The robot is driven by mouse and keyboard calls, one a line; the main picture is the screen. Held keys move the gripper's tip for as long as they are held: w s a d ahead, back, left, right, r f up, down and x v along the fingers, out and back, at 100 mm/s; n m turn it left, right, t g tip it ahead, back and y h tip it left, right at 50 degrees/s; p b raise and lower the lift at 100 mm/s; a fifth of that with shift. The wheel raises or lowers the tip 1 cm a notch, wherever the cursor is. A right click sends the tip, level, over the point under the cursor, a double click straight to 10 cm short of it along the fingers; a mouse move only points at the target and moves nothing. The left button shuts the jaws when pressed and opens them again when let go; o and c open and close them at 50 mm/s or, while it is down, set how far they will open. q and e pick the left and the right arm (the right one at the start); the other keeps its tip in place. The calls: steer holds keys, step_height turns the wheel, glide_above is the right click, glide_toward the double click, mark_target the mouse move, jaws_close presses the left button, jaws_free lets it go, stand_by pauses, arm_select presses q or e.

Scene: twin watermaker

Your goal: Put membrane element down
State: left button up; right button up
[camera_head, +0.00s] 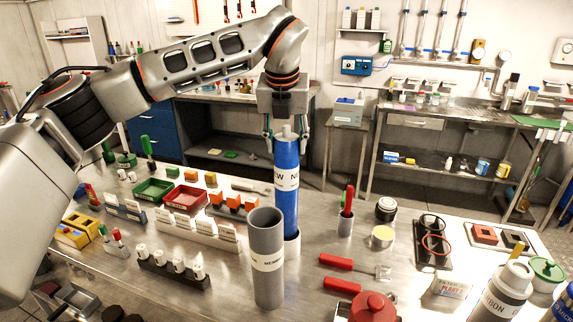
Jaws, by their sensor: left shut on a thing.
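The membrane element is a blue upright cylinder (286,205) with a white label reading "NEW". My left gripper (285,132) is above it, fingers pointing down, shut on its pale top stem. The element's lower end is white and sits close to the steel table (325,225); I cannot tell whether it touches. A grey open tube (266,285) with a white label stands upright just in front and to the left, and partly overlaps the element's lower part in the picture. My right gripper is not in view.
A cup with red and green handles (345,222) stands right of the element. A red-handled tool (350,265) and a red-lidded pot (372,307) lie nearer. A white cartridge rack (172,272) and trays (185,194) crowd the left. A black stand (432,242) is at right.

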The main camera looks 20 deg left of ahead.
mark_target(286, 165)
arm_select(q)
step_height(286, 165, down, 5)
steer(key=shift+r, duration=0.1)
steer(key=shift+f, duration=0.45)
steer(key=o, duration=1)
steer(key=shift+f, duration=0.1)
